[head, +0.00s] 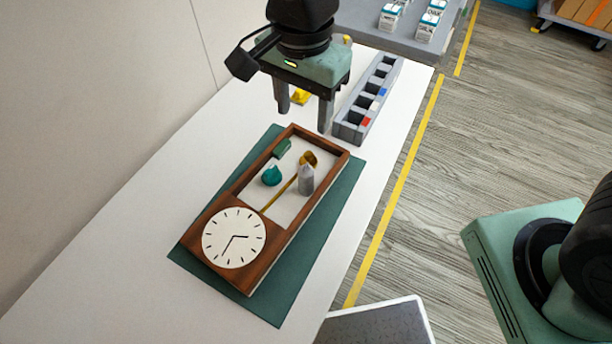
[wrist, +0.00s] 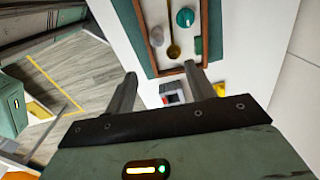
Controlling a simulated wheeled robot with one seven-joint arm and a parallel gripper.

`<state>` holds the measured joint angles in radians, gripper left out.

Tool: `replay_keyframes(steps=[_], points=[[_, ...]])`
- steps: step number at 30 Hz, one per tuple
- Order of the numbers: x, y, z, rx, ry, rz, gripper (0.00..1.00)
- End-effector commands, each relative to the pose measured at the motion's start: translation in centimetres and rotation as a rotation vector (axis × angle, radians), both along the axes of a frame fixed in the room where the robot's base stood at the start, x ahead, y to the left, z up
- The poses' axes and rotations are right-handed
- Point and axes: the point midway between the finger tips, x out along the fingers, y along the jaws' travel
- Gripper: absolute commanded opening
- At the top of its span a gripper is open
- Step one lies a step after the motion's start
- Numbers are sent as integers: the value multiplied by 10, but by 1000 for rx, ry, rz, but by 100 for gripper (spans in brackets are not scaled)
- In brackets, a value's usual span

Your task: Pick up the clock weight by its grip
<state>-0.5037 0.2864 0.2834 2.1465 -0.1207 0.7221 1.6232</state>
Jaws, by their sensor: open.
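A wooden clock (head: 262,262) with a white dial lies face up on a green mat (head: 335,215). In its open case stand a grey, pointed-top piece (head: 306,180) and a teal, pointed-top piece (head: 271,176); which is the clock weight I cannot tell for certain. A brass pendulum (head: 283,190) and a dark green block (head: 282,147) lie beside them. The wrist view also shows the grey piece (wrist: 157,37) and the teal piece (wrist: 185,18). My gripper (head: 304,118) is open and empty, above the table beyond the case's far end; its fingers also show in the wrist view (wrist: 160,72).
A grey compartment tray (head: 350,127) with red, white and blue marks stands right of my gripper. A yellow object (head: 300,97) lies behind the fingers. A wall runs along the left. The white table (head: 130,215) is clear left of the mat.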

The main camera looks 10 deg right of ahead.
Motion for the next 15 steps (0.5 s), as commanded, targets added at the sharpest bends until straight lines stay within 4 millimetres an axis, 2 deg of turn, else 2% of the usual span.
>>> replay_keyframes(steps=[15], points=[[-2, -1, -100, -3, 6, 1, 55]])
